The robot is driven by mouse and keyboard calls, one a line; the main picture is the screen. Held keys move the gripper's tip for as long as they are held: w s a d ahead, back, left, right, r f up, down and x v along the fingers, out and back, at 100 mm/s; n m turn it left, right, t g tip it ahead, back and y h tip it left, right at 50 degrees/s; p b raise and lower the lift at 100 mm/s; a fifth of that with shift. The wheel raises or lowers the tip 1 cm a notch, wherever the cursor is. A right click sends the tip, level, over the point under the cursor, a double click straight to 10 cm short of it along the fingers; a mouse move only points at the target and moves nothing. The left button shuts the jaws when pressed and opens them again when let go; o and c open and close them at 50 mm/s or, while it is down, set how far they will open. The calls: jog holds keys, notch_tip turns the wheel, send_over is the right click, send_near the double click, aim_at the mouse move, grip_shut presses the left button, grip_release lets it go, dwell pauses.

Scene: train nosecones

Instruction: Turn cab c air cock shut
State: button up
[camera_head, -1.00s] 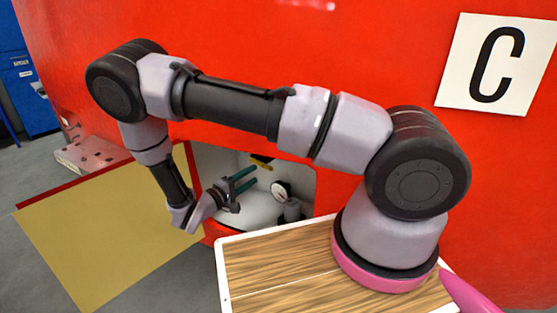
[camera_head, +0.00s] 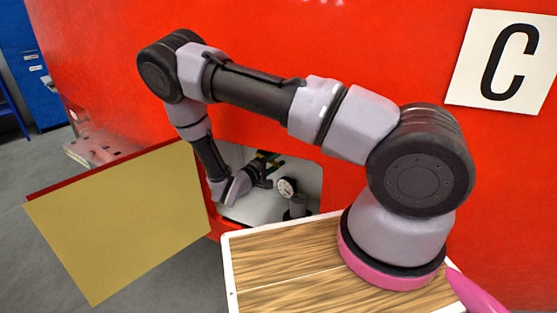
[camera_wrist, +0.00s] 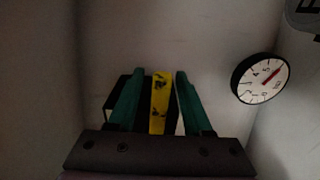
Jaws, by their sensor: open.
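The air cock's yellow handle (camera_wrist: 160,103) shows in the wrist view, with worn dark marks on it and a dark body behind it. My gripper (camera_wrist: 154,85) is open, with one green finger on each side of the handle. Small gaps show between the handle and both fingers. In the head view my gripper (camera_head: 268,160) reaches inside the white recess in the red cab, and only a little yellow shows there. The cab bears a white sign with a black letter C (camera_head: 505,60).
A round white gauge (camera_wrist: 260,78) is close to the right of the fingers; it also shows in the head view (camera_head: 287,187). An open tan door panel (camera_head: 125,220) stands left of the recess. A blue cabinet (camera_head: 35,75) is at the far left.

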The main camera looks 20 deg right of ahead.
grip_shut()
dwell(1.3)
